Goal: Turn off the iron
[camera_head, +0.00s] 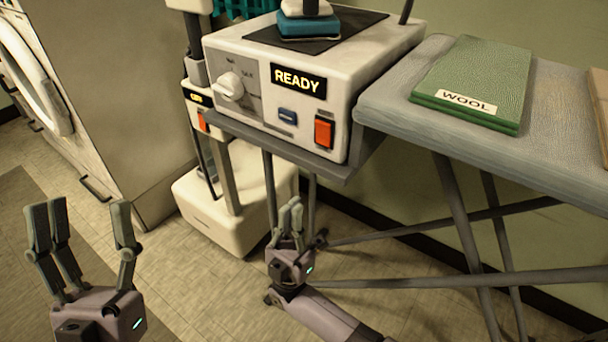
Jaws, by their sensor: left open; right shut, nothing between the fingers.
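The iron (308,22), teal and only partly in view, rests on the dark mat on top. My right gripper (290,212) is shut and empty, below the shelf and apart from the switch. My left gripper (85,222) is open and empty at the lower left, away from the station.
An ironing board (568,122) with a folded green cloth labelled WOOL (475,82) stands at the right, its crossed legs below. A white upright appliance (210,212) with a smaller orange switch stands behind the shelf. A washing machine (110,80) is at the left.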

